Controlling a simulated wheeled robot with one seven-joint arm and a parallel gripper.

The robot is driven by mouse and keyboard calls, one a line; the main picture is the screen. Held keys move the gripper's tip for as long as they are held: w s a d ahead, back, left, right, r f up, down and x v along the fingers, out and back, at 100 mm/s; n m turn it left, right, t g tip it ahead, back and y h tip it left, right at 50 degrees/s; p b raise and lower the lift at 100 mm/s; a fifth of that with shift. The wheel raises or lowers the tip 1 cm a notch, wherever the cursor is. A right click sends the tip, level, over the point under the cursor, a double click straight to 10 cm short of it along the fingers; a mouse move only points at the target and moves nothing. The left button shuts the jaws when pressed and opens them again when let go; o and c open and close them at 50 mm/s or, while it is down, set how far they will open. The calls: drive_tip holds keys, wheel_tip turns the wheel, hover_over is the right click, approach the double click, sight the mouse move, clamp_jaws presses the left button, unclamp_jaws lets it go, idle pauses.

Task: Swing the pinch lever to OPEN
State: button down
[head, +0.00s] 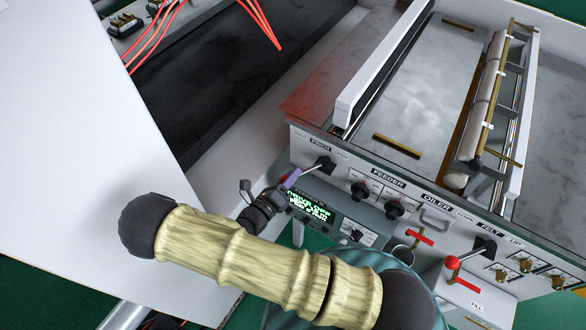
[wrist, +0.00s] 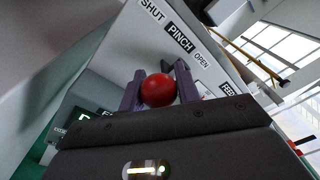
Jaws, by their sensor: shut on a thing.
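The pinch lever (head: 313,169) is a short metal rod on a dark hub below the PINCH label (head: 320,147) on the machine's front panel. It points left and slightly down in the head view, toward the SHUT side. My gripper (head: 291,178) is at its free end and hides the knob there. In the wrist view, the lever's red ball knob (wrist: 158,89) sits between the two purple fingers of my gripper (wrist: 159,86), which are shut on it. The SHUT, PINCH and OPEN labels (wrist: 180,38) show above the knob; the rod is hidden.
Black feeder knobs (head: 395,209) lie right of the lever, and a display box (head: 310,206) with green text sits just below. A red-knobbed felt lever (head: 453,263) is farther right. A large white panel (head: 75,130) fills the left.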

drive_tip(key=s+d, duration=0.1)
drive_tip(key=s, duration=0.1)
drive_tip(key=s+d+p, duration=0.1)
drive_tip(key=s+d, duration=0.1)
drive_tip(key=shift+w+r, duration=0.15)
drive_tip(key=shift+r, duration=0.1)
idle(1.1)
drive_tip(key=c, duration=1.5)
unclamp_jaws()
drive_tip(key=o, duration=0.5)
drive_tip(key=shift+d, duration=0.2)
drive_tip(key=shift+a+f, duration=0.2)
drive_tip(key=shift+a, duration=0.05)
